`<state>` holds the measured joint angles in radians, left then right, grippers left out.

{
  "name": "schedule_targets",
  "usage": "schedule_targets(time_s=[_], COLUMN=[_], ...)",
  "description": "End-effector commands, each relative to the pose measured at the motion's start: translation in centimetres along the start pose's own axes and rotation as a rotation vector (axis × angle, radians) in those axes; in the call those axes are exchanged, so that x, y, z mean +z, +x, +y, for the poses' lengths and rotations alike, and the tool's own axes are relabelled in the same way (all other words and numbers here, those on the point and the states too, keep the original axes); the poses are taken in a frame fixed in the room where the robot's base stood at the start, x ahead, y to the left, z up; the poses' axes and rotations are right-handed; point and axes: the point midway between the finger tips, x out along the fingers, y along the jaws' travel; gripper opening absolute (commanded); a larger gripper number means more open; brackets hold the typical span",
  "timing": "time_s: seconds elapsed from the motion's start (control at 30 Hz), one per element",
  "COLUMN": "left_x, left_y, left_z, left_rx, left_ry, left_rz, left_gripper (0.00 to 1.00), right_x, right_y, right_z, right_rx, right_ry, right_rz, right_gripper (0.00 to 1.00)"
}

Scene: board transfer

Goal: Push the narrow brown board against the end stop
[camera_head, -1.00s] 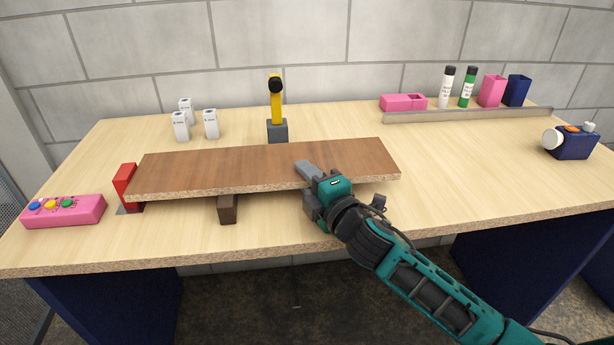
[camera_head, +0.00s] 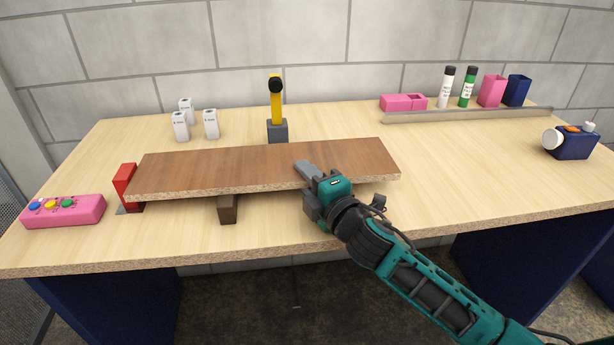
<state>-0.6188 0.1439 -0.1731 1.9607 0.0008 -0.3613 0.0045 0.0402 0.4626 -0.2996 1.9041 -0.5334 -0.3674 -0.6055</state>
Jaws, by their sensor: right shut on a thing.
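The narrow brown board (camera_head: 220,168) lies flat, raised above the table, with its length running left to right. Its left end is at the red end stop (camera_head: 125,184); they look to be touching, though a small gap cannot be ruled out. A dark brown support block (camera_head: 228,209) shows under the board's front edge. My right gripper (camera_head: 312,182) is shut on the board's front edge, right of its middle, with one finger on top. The lower finger is mostly hidden. My left gripper is not in view.
A pink button box (camera_head: 63,211) sits left of the stop. Behind the board stand white containers (camera_head: 181,127) and a yellow-and-black tool in a grey holder (camera_head: 277,131). A grey rail (camera_head: 468,116) with bottles and boxes is at back right.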

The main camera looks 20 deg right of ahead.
Motion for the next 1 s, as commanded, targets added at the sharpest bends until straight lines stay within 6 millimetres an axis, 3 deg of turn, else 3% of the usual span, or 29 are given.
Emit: schedule_targets(time_s=[0.07,0.1,0.4,0.73,1.0], left_x=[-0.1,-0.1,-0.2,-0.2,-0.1], left_y=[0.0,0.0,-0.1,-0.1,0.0], left_z=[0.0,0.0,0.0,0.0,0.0], left_rx=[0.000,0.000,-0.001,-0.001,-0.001], left_ry=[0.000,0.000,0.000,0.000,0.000], left_rz=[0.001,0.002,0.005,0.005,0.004], left_gripper=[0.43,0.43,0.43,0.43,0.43], right_x=[0.0,0.0,0.0,0.0,0.0], right_y=[0.0,0.0,0.0,-0.4,-4.2], right_z=[-0.1,-0.1,0.0,-0.1,-0.2], right_rx=[-0.002,-0.002,-0.001,-0.002,-0.004], right_ry=[0.000,0.000,0.000,0.000,0.001], right_rz=[0.000,0.000,0.000,0.000,0.000], right_gripper=[0.00,0.26,0.53,0.53,0.53])
